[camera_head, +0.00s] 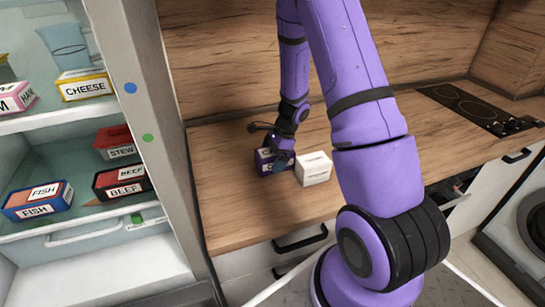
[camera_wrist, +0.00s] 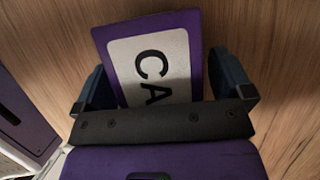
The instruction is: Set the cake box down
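The cake box (camera_head: 266,161) is a small purple box. In the head view it is at the countertop (camera_head: 235,208), left of a white box, and partly hidden by my gripper (camera_head: 284,160). I cannot tell for sure whether its underside touches the wood. In the wrist view the cake box (camera_wrist: 190,60) shows a pale label with the letters "CA", and its lower part is hidden by the gripper body. The fingers of my gripper (camera_wrist: 160,82) are against its two sides, shut on it, with the box slightly skewed between them.
A white box (camera_head: 314,168) stands close on the right of the cake box. The open fridge (camera_head: 75,225) with several labelled food boxes is on the left. A black hob (camera_head: 478,108) is at the far right. Bare counter lies in front and left.

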